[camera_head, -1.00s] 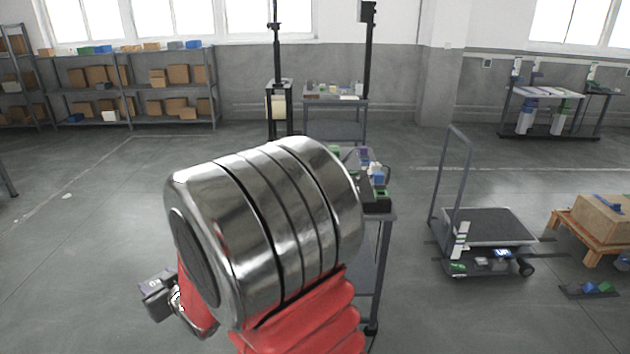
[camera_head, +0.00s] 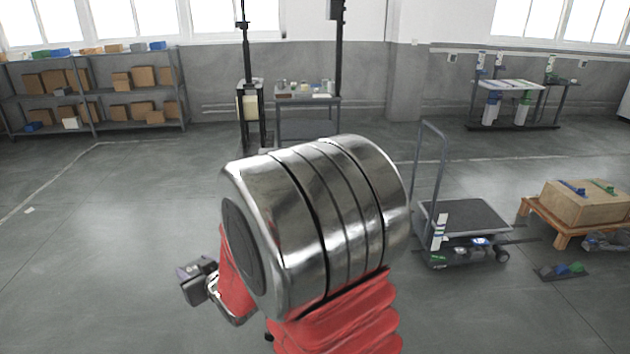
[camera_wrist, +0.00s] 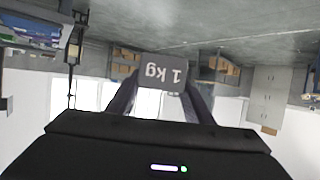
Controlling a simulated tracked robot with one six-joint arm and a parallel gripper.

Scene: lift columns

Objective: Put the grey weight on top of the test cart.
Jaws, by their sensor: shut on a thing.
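The grey weight (camera_wrist: 165,72), a block marked "1 kg", shows upside down in the wrist view. My gripper (camera_wrist: 162,88) is shut on it, with one dark finger at each side. In the head view my own arm fills the middle, and I cannot make out the weight there. A low platform cart (camera_head: 480,217) with a dark flat top and an upright handle stands to the right of my arm, and I take it as the test cart. Its top looks bare, and small items sit along its lower front. The weight is apart from it.
A low wooden pallet (camera_head: 545,228) with a cardboard box (camera_head: 585,204) stands right of the cart. A small dark tray (camera_head: 562,272) lies on the floor before it. A table (camera_head: 307,98) and shelving (camera_head: 95,97) stand at the back. Floor between my arm and the cart looks clear.

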